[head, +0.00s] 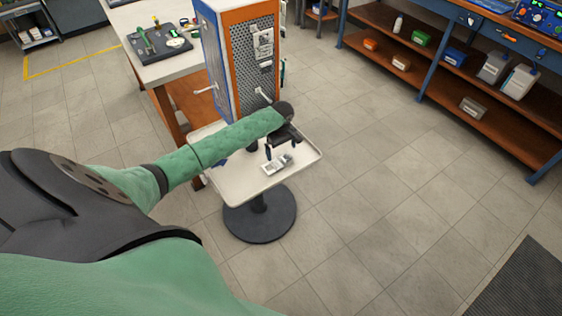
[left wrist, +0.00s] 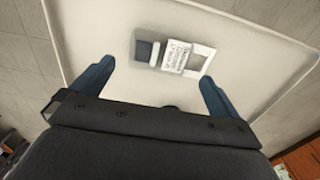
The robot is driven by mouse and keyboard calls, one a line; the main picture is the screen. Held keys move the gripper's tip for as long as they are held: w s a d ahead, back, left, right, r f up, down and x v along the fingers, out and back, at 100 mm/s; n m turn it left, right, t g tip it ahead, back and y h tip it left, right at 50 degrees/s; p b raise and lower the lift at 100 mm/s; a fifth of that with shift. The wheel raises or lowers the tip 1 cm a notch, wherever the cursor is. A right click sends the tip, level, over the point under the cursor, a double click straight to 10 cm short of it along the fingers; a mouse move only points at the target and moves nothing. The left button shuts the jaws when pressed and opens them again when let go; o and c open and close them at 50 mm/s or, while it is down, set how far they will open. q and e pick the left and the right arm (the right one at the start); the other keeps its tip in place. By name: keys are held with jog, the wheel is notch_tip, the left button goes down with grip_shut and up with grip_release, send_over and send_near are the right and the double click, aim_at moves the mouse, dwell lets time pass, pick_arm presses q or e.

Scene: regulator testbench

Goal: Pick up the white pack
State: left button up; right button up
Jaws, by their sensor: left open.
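The white pack (left wrist: 176,56) has dark printed text and lies on a pale tray table (head: 239,190). My left gripper (head: 280,150) is open above the tray, close to the pack. In the left wrist view its two blue fingers stand apart, with the pack ahead of the gap between them, not gripped. My right gripper is not in view.
A cabinet with an orange-framed perforated panel (head: 250,62) stands right behind the tray. A workbench (head: 150,68) with tools is at the back left. Shelving (head: 450,84) with several bins is at the right. The floor between is clear.

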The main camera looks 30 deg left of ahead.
aim_at(282, 159)
pick_arm(q)
jog(key=shift+f+p, duration=0.5)
jog(key=shift+f, duration=2.2)
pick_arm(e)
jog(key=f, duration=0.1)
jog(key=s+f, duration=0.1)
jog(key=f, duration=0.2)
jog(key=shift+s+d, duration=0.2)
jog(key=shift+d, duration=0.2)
pick_arm(q)
jog(key=shift+c, duration=0.2)
jog(key=c, duration=0.8)
jog(key=shift+r, duration=0.1)
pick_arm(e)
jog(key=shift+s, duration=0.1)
